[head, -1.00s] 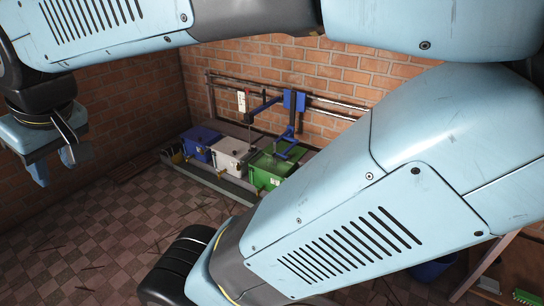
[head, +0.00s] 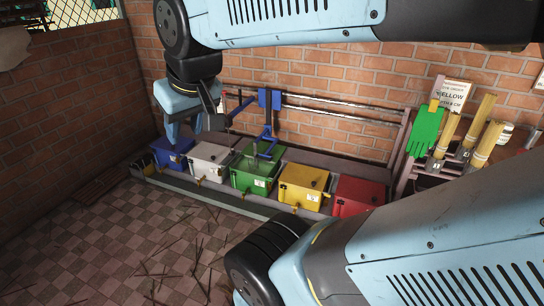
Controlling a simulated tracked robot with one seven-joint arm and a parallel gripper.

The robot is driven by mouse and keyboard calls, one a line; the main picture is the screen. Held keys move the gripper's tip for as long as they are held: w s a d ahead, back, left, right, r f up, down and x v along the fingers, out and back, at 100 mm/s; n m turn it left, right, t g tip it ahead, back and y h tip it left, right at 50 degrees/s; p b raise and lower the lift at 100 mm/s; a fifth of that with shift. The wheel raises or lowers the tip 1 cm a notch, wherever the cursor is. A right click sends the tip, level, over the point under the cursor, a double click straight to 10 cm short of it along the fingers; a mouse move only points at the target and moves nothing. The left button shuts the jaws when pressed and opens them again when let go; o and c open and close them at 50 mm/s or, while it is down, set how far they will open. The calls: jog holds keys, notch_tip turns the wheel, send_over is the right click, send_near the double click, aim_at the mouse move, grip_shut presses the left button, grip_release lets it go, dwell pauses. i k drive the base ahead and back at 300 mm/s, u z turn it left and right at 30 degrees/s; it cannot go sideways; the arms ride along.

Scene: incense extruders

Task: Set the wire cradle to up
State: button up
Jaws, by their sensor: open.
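A blue carriage (head: 270,98) sits on the metal rails along the brick wall, with bent blue arms extending from it. A blue frame (head: 266,138) hangs below it, its lower end just over the green box (head: 254,174); I take this hanging frame for the wire cradle, but its wires are too small to make out. My gripper (head: 186,130) is at the left, pointing down in front of the blue box (head: 168,156) and white box (head: 208,161) in the picture. It is open, empty and left of the carriage and frame.
A yellow box (head: 303,187) and a red box (head: 357,196) continue the row on a low bench. A green glove (head: 425,131) and upright wooden handles (head: 484,144) stand at the right. Thin sticks litter the checkered floor (head: 160,240). Parts of my arm cover the top and lower right.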

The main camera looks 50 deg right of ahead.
aim_at(267, 153)
jog(key=u, duration=0.25)
jog(key=i, duration=0.15)
jog(key=z, duration=2.25)
jog(key=i, duration=1)
jog(key=u, duration=0.4)
